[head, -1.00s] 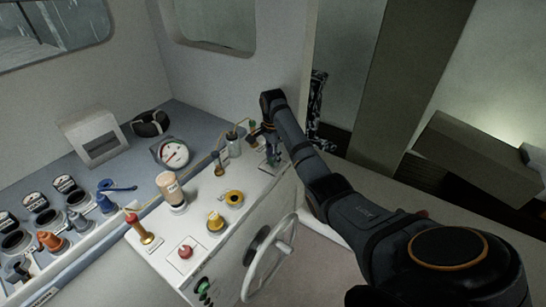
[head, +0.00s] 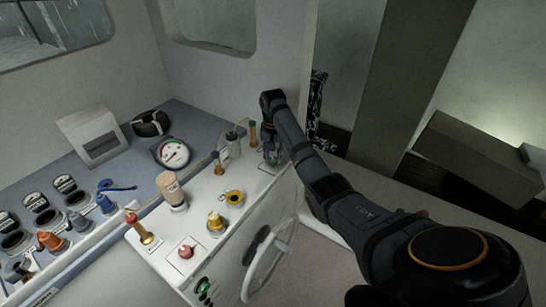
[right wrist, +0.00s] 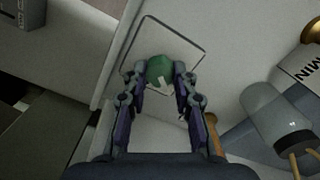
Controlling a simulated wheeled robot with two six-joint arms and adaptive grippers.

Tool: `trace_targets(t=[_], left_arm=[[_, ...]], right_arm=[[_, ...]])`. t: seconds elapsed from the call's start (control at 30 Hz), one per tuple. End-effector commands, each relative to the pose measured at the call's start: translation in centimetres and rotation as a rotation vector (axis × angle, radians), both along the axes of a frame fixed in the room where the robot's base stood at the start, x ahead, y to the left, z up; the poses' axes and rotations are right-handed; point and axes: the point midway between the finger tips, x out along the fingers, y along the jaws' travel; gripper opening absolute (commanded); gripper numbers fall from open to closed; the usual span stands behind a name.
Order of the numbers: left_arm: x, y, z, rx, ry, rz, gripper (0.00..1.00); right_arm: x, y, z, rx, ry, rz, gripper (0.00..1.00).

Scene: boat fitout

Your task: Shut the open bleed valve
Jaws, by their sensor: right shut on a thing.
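A round green knob (right wrist: 160,70) with a pale mark sits on a square outlined plate in the right wrist view. My right gripper (right wrist: 161,82) is closed around it, one finger on each side. In the head view the right gripper (head: 271,157) reaches down at the far right end of the white console (head: 150,262), and its fingers and wrist largely hide the knob. Which way the knob is turned is too small to read. My left gripper is not in view.
A clear jar (head: 235,138) stands close left of the gripper. A round gauge (head: 174,153) sits behind.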

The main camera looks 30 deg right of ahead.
Motion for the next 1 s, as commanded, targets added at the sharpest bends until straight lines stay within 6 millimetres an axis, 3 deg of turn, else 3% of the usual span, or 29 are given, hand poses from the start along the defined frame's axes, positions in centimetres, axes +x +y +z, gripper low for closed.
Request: trace_targets(t=[0.5,1.0], left_arm=[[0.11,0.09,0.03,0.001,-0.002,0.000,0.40],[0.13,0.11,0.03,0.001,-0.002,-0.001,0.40]], right_arm=[[0.03,0.00,0.04,-0.001,-0.001,0.455,0.00],[0.02,0.00,0.04,-0.001,-0.001,0.669,0.00]])
